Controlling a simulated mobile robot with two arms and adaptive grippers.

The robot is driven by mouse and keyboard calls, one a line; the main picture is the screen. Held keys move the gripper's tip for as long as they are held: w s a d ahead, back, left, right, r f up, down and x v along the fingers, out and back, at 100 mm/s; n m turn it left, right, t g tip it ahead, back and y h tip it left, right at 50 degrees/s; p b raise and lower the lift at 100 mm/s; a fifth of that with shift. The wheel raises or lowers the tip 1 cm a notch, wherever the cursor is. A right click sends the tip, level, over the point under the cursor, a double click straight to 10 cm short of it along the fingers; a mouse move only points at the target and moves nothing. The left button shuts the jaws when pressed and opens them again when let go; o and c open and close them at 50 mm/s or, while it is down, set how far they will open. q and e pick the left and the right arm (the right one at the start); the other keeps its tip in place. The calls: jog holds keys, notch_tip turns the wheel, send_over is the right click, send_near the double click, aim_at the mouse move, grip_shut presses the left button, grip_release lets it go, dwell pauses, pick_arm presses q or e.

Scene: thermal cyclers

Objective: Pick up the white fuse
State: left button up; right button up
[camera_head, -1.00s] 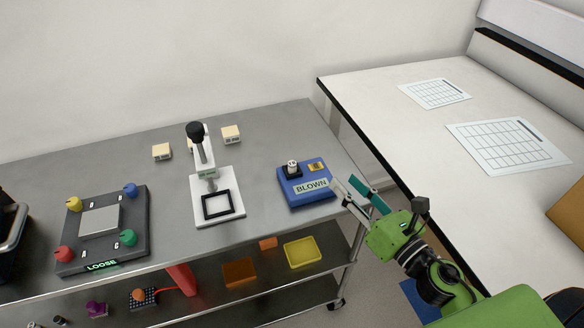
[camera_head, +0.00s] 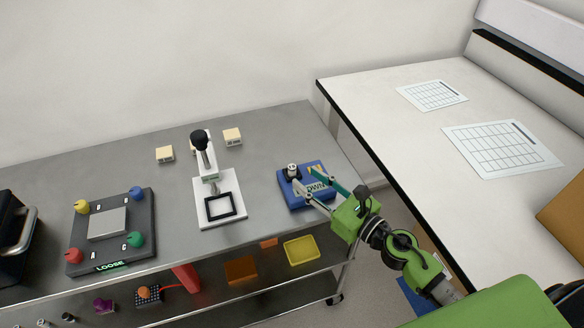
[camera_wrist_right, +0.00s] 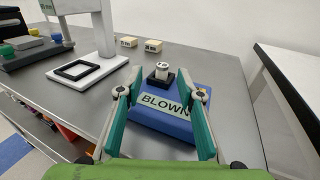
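The white fuse (camera_head: 292,168) stands upright in a black socket on the blue box (camera_head: 287,195) labelled BLOWN, near the right end of the metal table. It also shows in the right wrist view (camera_wrist_right: 161,70), beyond my fingertips and roughly centred between them. My right gripper (camera_head: 307,182) is open and empty, with its fingers over the front of the blue box and short of the fuse. In the right wrist view its two teal fingers (camera_wrist_right: 161,90) are spread wide on either side of the label. My left gripper is not in view.
A white press-like stand (camera_head: 231,225) with a black frame stands left of the blue box. A dark LOOSE plate (camera_head: 84,257) with coloured knobs is further left. Small beige blocks (camera_head: 232,137) lie behind. A white bench (camera_head: 400,130) is at the right.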

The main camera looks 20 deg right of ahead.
aim_at(295, 170)
jog(key=shift+f+p+x, duration=0.2)
jog(key=shift+p+x, duration=0.1)
jog(key=shift+x, duration=1.05)
jog(key=shift+f+p+x, duration=0.25)
jog(key=shift+p+x, duration=0.05)
jog(key=shift+x, duration=1.05)
jog(key=shift+d, duration=0.25)
grip_shut()
